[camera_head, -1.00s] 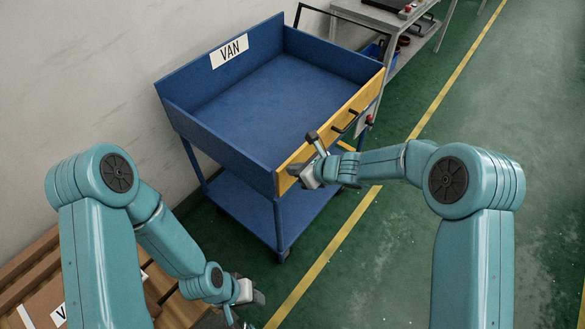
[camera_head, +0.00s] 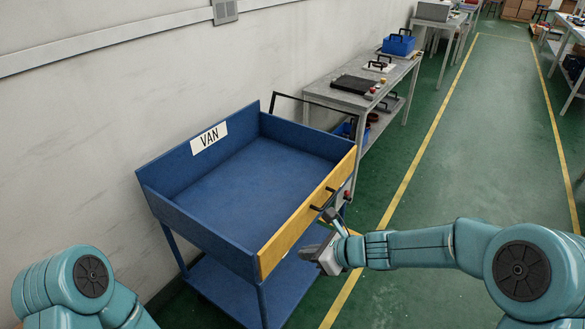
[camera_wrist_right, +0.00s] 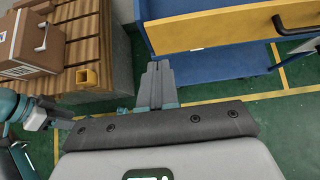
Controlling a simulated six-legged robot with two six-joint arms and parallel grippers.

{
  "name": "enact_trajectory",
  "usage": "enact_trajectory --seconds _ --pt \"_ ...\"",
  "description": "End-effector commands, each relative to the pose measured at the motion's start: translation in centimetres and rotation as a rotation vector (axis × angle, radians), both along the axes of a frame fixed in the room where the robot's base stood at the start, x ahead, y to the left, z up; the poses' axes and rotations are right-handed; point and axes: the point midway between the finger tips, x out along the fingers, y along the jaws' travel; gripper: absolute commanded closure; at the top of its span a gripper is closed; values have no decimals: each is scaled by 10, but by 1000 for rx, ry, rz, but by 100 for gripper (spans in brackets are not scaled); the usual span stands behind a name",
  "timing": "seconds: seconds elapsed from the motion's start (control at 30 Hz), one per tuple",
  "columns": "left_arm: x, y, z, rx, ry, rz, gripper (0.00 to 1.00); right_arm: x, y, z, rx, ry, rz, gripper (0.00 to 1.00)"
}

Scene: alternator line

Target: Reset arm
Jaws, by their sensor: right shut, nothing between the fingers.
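My right gripper (camera_head: 325,246) is beside the yellow front board of the blue cart, near its black handles, in the head view. It also shows in the right wrist view (camera_wrist_right: 157,68), with its two fingers together and nothing between them. In the head view my left arm shows only at the bottom left corner, and its gripper is out of the frame. In the right wrist view a teal arm with a pale gripper-like end (camera_wrist_right: 38,115) shows at the left edge; its fingers are not clear.
The blue cart (camera_head: 165,194), labelled VAN, has an empty top tray and stands by the wall. Grey workbenches (camera_head: 335,97) with tools line the wall behind it. A wooden pallet (camera_wrist_right: 97,45) bears a brown box (camera_wrist_right: 38,45).

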Motion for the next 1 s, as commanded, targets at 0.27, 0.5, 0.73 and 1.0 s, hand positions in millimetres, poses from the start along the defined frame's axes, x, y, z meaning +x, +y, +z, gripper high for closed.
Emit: enact_trajectory --seconds 0.27,0.5,0.73,1.0 --pt "0 0 0 0 0 0 58 -52 -19 -83 -59 170 50 100" --pt "0 0 0 0 0 0 58 -214 -58 -196 -438 156 712 100" --pt "0 0 0 0 0 0 58 -285 -67 -217 -640 -376 1472 100" --pt "0 0 0 0 0 0 58 -267 -63 -214 -768 -717 1706 100"
